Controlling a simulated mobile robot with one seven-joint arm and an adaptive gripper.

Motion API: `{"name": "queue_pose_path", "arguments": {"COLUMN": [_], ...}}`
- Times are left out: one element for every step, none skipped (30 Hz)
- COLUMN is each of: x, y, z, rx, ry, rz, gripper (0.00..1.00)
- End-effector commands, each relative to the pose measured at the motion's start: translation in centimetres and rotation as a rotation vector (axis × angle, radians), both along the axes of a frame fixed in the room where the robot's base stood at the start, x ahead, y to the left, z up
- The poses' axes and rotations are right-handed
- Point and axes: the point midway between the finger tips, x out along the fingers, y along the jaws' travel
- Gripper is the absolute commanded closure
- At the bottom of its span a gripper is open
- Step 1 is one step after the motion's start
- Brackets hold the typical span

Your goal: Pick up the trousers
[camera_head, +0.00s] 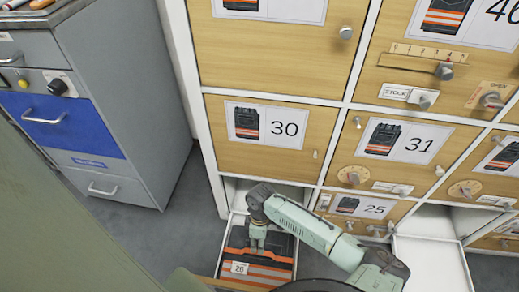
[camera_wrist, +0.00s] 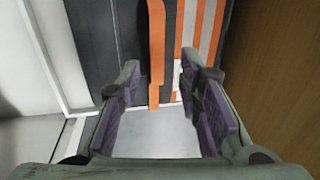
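The folded trousers (camera_head: 274,271) are dark with orange and pale stripes and lie in an open, low compartment at the bottom of the locker wall. A white tag (camera_head: 239,268) with a number sits on them. My gripper (camera_head: 257,248) points down at their far part in the head view. In the wrist view my gripper (camera_wrist: 160,95) is open, with purple pads apart. The dark and orange cloth of the trousers (camera_wrist: 192,45) lies beyond the fingertips. An orange strip (camera_wrist: 156,50) runs down between the fingers; whether they touch it I cannot tell.
Wooden locker doors numbered 30 (camera_head: 265,138) and 31 (camera_head: 402,150) stand above, with 25 (camera_head: 360,210) to the right. A lowered white door (camera_head: 432,262) is at right. A grey cabinet with a blue drawer (camera_head: 65,125) stands left, with grey floor between.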

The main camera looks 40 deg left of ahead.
Motion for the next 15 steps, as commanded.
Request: {"name": "queue_pose_path", "arguments": {"x": [-0.1, -0.2, -0.3, -0.3, -0.4, -0.4, -0.4, -0.4, -0.5, -0.5, -0.6, -0.6, -0.7, -0.7, -0.8], "y": [-0.1, -0.1, -0.1, -0.1, -0.1, -0.1, -0.1, -0.1, -0.2, -0.2, -0.3, -0.4, -0.4, -0.5, -0.6], "z": [-1.0, -1.4, -1.9, -2.2, -2.4, -2.6, -2.8, -2.9, -3.3, -3.6, -4.0, -4.7, -5.2, -5.7, -6.2], "rx": [0.0, 0.0, 0.001, 0.001, 0.001, 0.002, 0.002, 0.003, 0.004, 0.003, 0.002, 0.002, 0.002, 0.002, 0.002], "ry": [0.0, -0.001, -0.002, -0.002, -0.002, -0.002, -0.002, -0.002, -0.003, -0.002, -0.002, -0.001, -0.001, -0.001, -0.002], "rz": [-0.001, 0.0, 0.0, 0.0, 0.0, 0.001, 0.001, 0.001, 0.0, 0.0, 0.0, 0.001, 0.0, 0.0, 0.0], "gripper": [0.68, 0.68, 0.68, 0.68, 0.68, 0.68, 0.68, 0.68, 0.68, 0.68, 0.68, 0.68, 0.68, 0.68, 0.68]}}
